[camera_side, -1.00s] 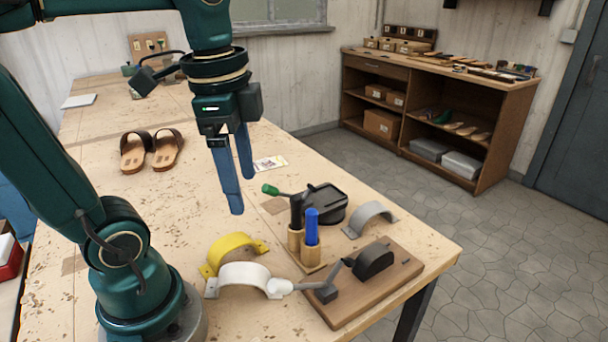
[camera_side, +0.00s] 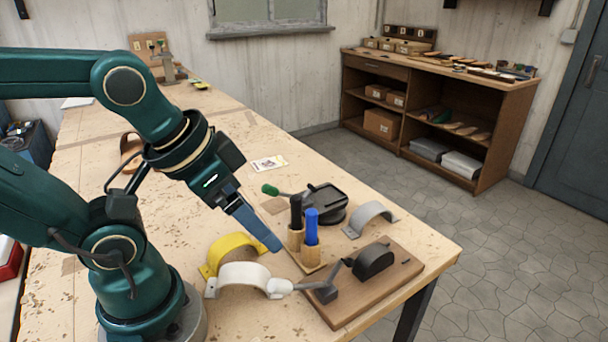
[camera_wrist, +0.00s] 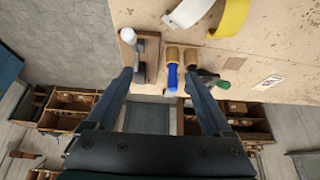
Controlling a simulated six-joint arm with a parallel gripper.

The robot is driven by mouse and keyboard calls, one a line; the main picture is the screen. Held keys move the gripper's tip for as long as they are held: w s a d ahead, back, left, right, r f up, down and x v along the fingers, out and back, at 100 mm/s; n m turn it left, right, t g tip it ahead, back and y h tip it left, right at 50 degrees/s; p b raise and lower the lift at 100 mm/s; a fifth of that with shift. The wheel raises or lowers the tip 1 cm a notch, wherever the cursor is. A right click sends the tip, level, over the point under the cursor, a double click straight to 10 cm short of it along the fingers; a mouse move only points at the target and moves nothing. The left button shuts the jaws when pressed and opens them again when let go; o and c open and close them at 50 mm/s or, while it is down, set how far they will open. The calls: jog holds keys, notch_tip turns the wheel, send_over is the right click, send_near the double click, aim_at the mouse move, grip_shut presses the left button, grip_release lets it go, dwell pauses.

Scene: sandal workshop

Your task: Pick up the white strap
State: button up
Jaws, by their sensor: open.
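The white strap (camera_side: 240,276) is an arched band standing on the table near my base in the side view. Its right end is close to the white knob of the lever tool, and I cannot tell if they touch. In the wrist view the white strap (camera_wrist: 188,12) shows at the top edge, partly cut off. My gripper (camera_side: 272,243) is above the table, tilted down to the right, near the handled tools and apart from the strap. In the wrist view my gripper (camera_wrist: 165,75) has its fingers spread with nothing held between them.
A yellow strap (camera_side: 232,246) stands just behind the white one. Blue and black handled tools (camera_side: 312,228) stand upright in wooden holders. The wooden board (camera_side: 350,310) carries a lever tool. A grey strap (camera_side: 370,216) and a black device (camera_side: 325,203) with a green-knobbed lever lie beyond.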

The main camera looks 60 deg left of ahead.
jog(key=m+g+y, duration=0.3)
jog(key=m+g, duration=0.3)
jog(key=g, duration=0.2)
send_over(245, 272)
jog(key=w+d, duration=0.1)
jog(key=w, duration=0.1)
notch_tip(245, 272, down, 8)
jog(key=shift+s+d+r, duration=0.1)
jog(key=shift+s+f+g+y, duration=0.3)
jog(key=shift+f+g, duration=0.1)
jog(key=shift+f, duration=0.4)
jog(key=shift+x, duration=2.3)
jog(key=shift+d, duration=0.1)
grip_shut()
jog(key=shift+r, duration=0.15)
